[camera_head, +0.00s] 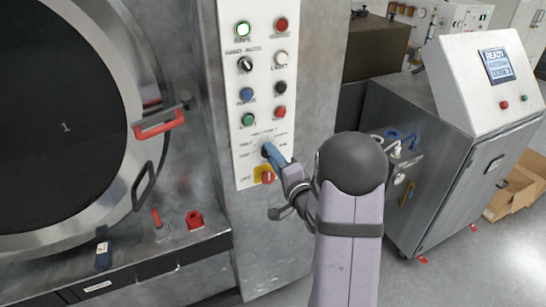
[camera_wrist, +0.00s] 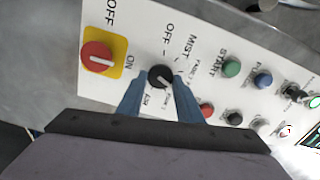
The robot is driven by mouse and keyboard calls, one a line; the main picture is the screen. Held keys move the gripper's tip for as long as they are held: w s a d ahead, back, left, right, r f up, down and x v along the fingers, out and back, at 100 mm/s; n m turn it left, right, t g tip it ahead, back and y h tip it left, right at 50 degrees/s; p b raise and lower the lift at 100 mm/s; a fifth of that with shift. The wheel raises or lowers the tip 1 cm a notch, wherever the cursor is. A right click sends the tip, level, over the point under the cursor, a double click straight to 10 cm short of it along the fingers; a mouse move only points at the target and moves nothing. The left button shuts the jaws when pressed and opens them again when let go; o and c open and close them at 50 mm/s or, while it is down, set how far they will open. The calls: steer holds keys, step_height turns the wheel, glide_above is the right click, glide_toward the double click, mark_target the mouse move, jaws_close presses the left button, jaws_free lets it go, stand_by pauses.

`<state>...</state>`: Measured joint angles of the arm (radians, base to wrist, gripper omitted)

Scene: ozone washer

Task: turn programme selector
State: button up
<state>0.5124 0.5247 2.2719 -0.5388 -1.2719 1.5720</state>
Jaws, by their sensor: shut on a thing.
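The programme selector is a black rotary knob (camera_wrist: 160,78) with a pale pointer line, on the white control panel (camera_head: 264,75). Printed labels such as OFF and MIST stand around it. My gripper (camera_wrist: 160,88) has its two blue fingers on either side of the knob and is shut on it. In the head view my gripper (camera_head: 270,152) reaches the lower part of the panel from the right, and its fingers mostly hide the knob.
A red switch on a yellow plate (camera_wrist: 103,57) sits close beside the knob, below it in the head view. Several buttons and another black switch (camera_head: 245,64) are above. The washer door with a red handle (camera_head: 159,124) is left. A grey cabinet (camera_head: 440,150) stands right.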

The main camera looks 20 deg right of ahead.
steer(key=o, duration=1)
steer(key=shift+s, duration=0.15)
steer(key=s+b, duration=0.2)
steer(key=s, duration=0.5)
steer(key=shift+b, duration=0.4)
